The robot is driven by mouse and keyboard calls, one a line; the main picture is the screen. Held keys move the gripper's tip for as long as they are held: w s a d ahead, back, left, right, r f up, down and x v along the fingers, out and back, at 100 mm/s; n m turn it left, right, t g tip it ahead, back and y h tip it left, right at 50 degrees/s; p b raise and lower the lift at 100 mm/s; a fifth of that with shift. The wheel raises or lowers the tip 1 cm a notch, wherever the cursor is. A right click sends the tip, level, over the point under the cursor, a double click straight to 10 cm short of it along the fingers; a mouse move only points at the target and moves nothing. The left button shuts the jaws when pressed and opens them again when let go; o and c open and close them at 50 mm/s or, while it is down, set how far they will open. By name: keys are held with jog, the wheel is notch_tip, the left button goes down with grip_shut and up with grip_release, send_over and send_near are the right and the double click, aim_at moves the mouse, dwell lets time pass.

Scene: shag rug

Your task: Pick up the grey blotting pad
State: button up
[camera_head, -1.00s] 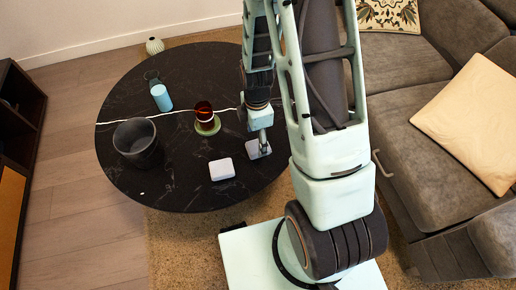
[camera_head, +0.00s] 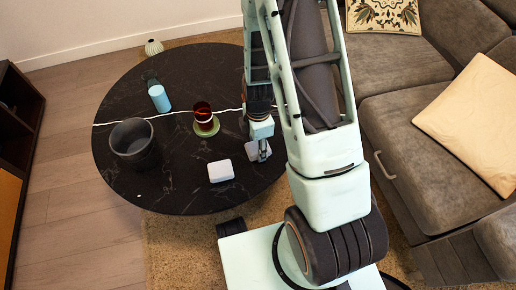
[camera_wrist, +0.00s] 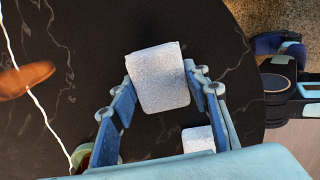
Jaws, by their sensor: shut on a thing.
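The grey blotting pad (camera_head: 251,151) is at the right side of the black round table, under my gripper (camera_head: 263,154). In the wrist view the pad (camera_wrist: 158,78) is a pale grey, speckled, near-square block. The two blue fingers of my gripper (camera_wrist: 160,84) are shut on its opposite sides. Its far end sticks out past the fingertips. In the head view my arm and fingers hide part of it. I cannot tell whether it is clear of the tabletop.
A similar whitish block (camera_head: 221,171) lies close by to the left. A red glass (camera_head: 203,112) stands on a green coaster (camera_head: 207,128). A dark bowl (camera_head: 133,143) and a blue cylinder (camera_head: 160,98) are farther left. The grey sofa (camera_head: 425,150) is right of the table.

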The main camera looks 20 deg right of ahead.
jog(key=shift+c, duration=1.1)
jog(key=shift+r+p, duration=0.65)
jog(key=shift+r, duration=0.15)
notch_tip(320, 180, up, 2)
jog(key=shift+s+r+p, duration=0.1)
jog(key=shift+r+p, duration=0.15)
jog(key=shift+p, duration=0.65)
jog(key=s+d+r+p, duration=0.1)
jog(key=s+r+p, duration=0.8)
jog(key=s+p, duration=0.4)
jog(key=shift+s+d+p, duration=0.2)
jog(key=shift+s+p, duration=0.15)
jog(key=shift+p, duration=1.2)
